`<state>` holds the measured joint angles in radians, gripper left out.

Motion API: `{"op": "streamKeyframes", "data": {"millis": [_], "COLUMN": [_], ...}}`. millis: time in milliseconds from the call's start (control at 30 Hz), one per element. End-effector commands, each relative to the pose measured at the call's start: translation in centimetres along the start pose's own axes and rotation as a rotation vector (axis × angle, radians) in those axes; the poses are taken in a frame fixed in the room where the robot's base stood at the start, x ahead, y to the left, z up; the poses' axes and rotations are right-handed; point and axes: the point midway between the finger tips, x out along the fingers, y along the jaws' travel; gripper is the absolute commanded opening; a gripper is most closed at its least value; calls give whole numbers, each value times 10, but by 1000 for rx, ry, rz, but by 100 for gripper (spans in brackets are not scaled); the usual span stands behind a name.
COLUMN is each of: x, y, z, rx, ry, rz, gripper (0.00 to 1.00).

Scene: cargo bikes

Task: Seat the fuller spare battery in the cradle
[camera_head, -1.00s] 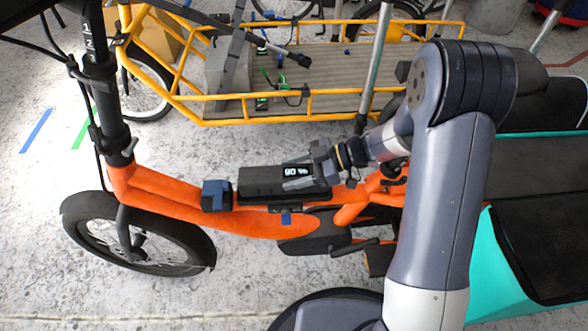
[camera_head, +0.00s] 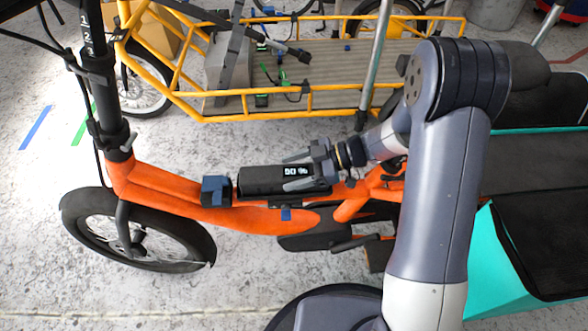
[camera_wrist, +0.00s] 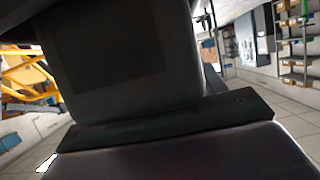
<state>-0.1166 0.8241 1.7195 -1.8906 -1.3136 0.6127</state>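The black battery (camera_head: 258,183) with a small lit display lies lengthwise along the orange bike's frame, at the cradle. Its left end is at the blue-and-black block (camera_head: 216,190) of the cradle. A small blue tab (camera_head: 286,214) shows below it. My gripper (camera_head: 297,171) is at the battery's right half, its two fingers spread on either side of the body and seemingly open. The display digits are too small to read surely. In the wrist view, a dark surface (camera_wrist: 125,50), seemingly the battery, fills the middle; the contact under it is hidden.
The orange bike frame (camera_head: 160,193) runs across the left and middle. A yellow cargo bike (camera_head: 300,115) with a slatted bed stands behind. A teal cargo box (camera_head: 500,260) is at the right. Bare concrete floor is at lower left.

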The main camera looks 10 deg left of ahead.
Motion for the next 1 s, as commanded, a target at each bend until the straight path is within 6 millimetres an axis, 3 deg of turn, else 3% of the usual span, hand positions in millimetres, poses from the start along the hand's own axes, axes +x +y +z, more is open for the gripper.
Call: {"op": "streamKeyframes", "data": {"millis": [167,467,800,1000], "x": [0,-2,-26,-36], "y": [0,-1,0,0], "z": [1,-3,-62,-86], "rx": [1,2,-1,0], "ry": [-1,-5,-4,-2], "rz": [-1,-1,0,-1], "gripper": [80,80,80,80]}}
